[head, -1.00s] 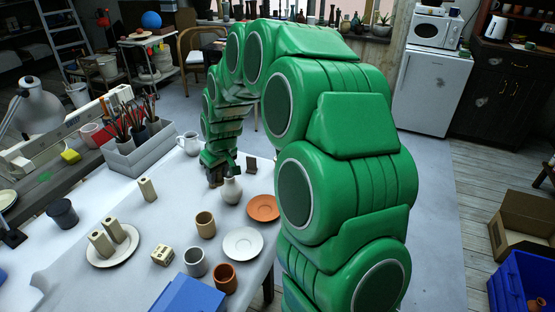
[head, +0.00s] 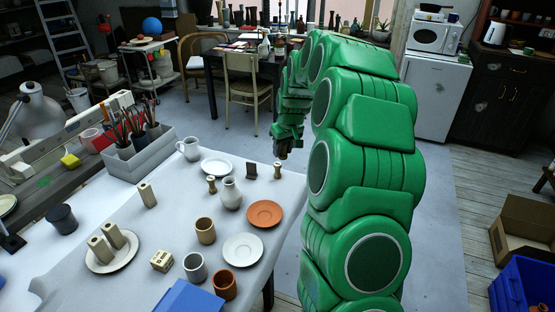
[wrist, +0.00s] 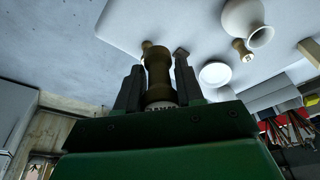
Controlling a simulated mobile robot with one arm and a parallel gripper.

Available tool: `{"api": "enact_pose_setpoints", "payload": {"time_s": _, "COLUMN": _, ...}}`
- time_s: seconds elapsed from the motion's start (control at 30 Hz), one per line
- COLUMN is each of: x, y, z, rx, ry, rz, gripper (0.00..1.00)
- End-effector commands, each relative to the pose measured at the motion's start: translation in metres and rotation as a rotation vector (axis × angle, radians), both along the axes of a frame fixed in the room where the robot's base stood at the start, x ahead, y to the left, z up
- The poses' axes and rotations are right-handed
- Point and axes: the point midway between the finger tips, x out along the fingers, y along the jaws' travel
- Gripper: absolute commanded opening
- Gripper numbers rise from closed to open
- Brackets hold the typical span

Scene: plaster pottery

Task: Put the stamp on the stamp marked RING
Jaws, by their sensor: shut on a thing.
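My gripper (head: 283,152) hangs beyond the table's far right edge, above the floor in the head view. In the wrist view its two dark fingers (wrist: 158,80) are shut on a brown turned stamp (wrist: 158,68). A pale band with lettering on its near end is too small to read. Two small stamps stand on the table: one (head: 211,185) left of the white vase (head: 231,193), another (head: 277,171) near the right edge. In the wrist view, one stamp (wrist: 242,50) shows beside the vase; the other is mostly hidden behind the held stamp. I cannot read their marks.
A small dark block (head: 251,170) stands between the two stamps. A white plate (head: 216,165), a white jug (head: 188,149), an orange saucer (head: 264,213) and a white saucer (head: 243,250) are nearby. A chair (head: 246,82) stands beyond the table.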

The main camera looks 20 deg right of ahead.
Motion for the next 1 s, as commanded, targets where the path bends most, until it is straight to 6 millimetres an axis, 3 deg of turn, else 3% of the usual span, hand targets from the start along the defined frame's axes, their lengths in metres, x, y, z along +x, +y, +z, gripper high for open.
{"api": "enact_pose_setpoints", "payload": {"time_s": 0.7, "x": 0.076, "y": -0.018, "z": -0.034, "rx": -0.001, "ry": -0.002, "rz": 0.000, "gripper": 0.08}}
{"api": "enact_pose_setpoints", "payload": {"time_s": 1.0, "x": 0.099, "y": -0.024, "z": -0.065, "rx": 0.000, "ry": -0.002, "rz": -0.001, "gripper": 0.08}}
